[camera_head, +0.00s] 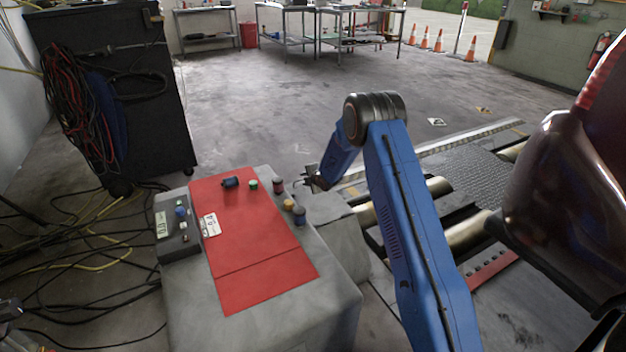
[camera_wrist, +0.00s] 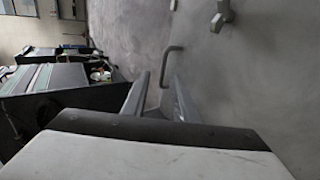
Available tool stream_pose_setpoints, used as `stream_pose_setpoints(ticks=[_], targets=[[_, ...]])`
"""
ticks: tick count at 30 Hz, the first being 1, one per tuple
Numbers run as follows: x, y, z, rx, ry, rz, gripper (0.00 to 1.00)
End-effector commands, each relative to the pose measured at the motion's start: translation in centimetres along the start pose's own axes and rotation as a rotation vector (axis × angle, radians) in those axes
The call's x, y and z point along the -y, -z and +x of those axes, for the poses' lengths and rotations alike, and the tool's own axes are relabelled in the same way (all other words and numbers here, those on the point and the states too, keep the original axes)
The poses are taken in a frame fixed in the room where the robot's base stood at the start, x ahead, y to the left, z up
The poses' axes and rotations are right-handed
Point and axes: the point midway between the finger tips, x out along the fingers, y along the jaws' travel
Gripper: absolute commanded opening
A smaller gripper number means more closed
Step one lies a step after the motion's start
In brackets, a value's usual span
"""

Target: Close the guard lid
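The guard lid cannot be picked out for certain. A grey bent bar handle (camera_wrist: 172,65) shows in the wrist view against a plain grey surface (camera_wrist: 215,75), which may be the lid or the floor. My gripper (camera_wrist: 158,80) is open, its two fingers apart. The handle is just beyond the fingertips, and nothing is seen gripped. In the head view my gripper (camera_head: 308,180) is at the right of a grey cabinet (camera_head: 280,335) with a red panel (camera_head: 245,235) on top, beside small coloured knobs (camera_head: 278,186). The fingertips are small and partly hidden by the wrist there.
A grey control box (camera_head: 178,225) sits on the cabinet's left. A black cabinet (camera_head: 110,90) with hanging cables stands at the back left. Rollers (camera_head: 440,187) and a dark red vehicle (camera_head: 560,190) are on the right. Open floor (camera_head: 260,110) lies behind.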

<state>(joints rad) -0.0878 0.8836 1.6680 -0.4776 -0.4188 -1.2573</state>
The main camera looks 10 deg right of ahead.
Motion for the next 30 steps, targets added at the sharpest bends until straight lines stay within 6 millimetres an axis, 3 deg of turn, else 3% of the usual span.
stream_pose_setpoints(ticks=[15, 21, 30], targets=[[-0.2, 0.1, -8.9, 0.000, -0.003, -0.001, 0.26], [-0.2, 0.1, -10.4, -0.001, -0.003, -0.001, 0.26], [-0.2, 0.1, -10.8, -0.001, -0.002, -0.001, 0.26]])
